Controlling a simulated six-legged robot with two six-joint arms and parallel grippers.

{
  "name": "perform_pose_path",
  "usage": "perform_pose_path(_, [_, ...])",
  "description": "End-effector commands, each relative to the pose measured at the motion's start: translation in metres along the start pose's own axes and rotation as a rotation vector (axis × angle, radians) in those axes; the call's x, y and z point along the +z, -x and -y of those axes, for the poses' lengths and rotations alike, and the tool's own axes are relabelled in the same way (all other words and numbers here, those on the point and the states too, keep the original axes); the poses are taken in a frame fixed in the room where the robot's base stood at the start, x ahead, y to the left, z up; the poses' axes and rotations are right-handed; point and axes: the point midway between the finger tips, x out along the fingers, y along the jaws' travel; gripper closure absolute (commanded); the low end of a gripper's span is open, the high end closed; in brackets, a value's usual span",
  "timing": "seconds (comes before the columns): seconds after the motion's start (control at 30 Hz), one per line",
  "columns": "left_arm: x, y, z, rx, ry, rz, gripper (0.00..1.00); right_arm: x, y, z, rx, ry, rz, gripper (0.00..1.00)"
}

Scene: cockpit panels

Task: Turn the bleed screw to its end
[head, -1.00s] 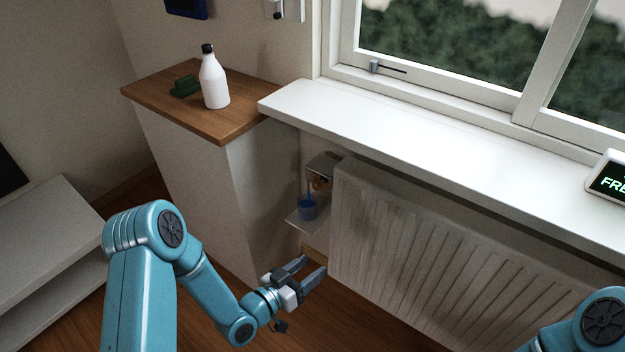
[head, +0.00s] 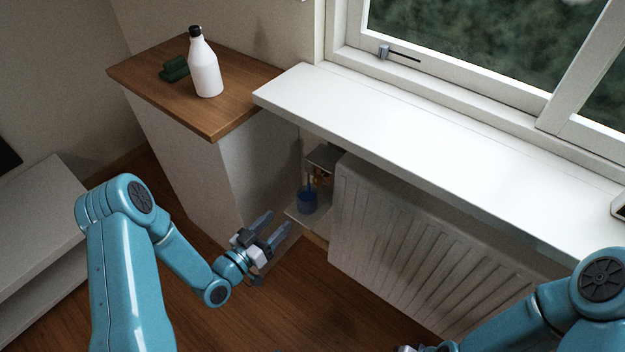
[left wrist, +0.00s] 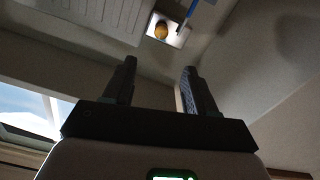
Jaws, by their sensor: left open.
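A small brass-coloured fitting (head: 321,174) shows at the near-left end of the radiator (head: 400,240), under a small grey plate; the bleed screw itself is too small to make out. In the left wrist view a round brass part (left wrist: 161,30) shows in a bright patch, beyond the fingers. A blue cup (head: 307,201) stands on a small shelf below the fitting. My left gripper (head: 279,221) is open and empty, lower left of the cup and apart from it; its fingers also show in the left wrist view (left wrist: 158,82). Only a sliver of my right gripper shows at the bottom edge.
The white window sill (head: 420,150) overhangs the radiator and fitting. A cabinet with a wooden top (head: 140,75) stands to the left, bearing a white bottle (head: 205,70) and a dark green object (head: 174,69). Open wooden floor (head: 300,300) lies before the radiator.

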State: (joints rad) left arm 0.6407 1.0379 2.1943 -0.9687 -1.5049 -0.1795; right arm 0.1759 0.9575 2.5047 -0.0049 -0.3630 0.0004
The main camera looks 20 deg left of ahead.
Motion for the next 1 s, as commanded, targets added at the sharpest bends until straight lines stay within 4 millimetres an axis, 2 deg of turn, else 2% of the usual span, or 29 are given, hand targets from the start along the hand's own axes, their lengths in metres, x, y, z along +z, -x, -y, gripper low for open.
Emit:
perform_pose_path(0.07, [0.000,-0.002,0.002,-0.005,0.000,0.001,0.43,0.000,0.001,0.000,0.000,0.000,0.000,0.57])
perform_pose_path(0.17, [0.000,-0.015,0.001,-0.002,-0.003,0.001,0.43,0.000,0.001,0.000,0.000,0.000,0.000,0.57])
perform_pose_path(0.5, [0.000,-0.096,0.003,-0.002,-0.004,-0.002,0.43,0.000,-0.001,0.000,0.000,0.000,0.000,0.57])
perform_pose_path(0.7, [0.000,-0.138,0.004,-0.003,-0.002,-0.001,0.43,0.000,-0.002,-0.001,0.000,0.000,0.000,0.57])
perform_pose_path(0.83, [-0.001,-0.155,0.006,-0.005,-0.002,-0.001,0.43,0.000,-0.003,-0.001,0.000,0.000,0.000,0.57])
perform_pose_path(1.0, [0.000,-0.163,0.006,-0.006,0.000,0.001,0.43,0.000,-0.003,-0.001,0.000,0.000,0.000,0.57])
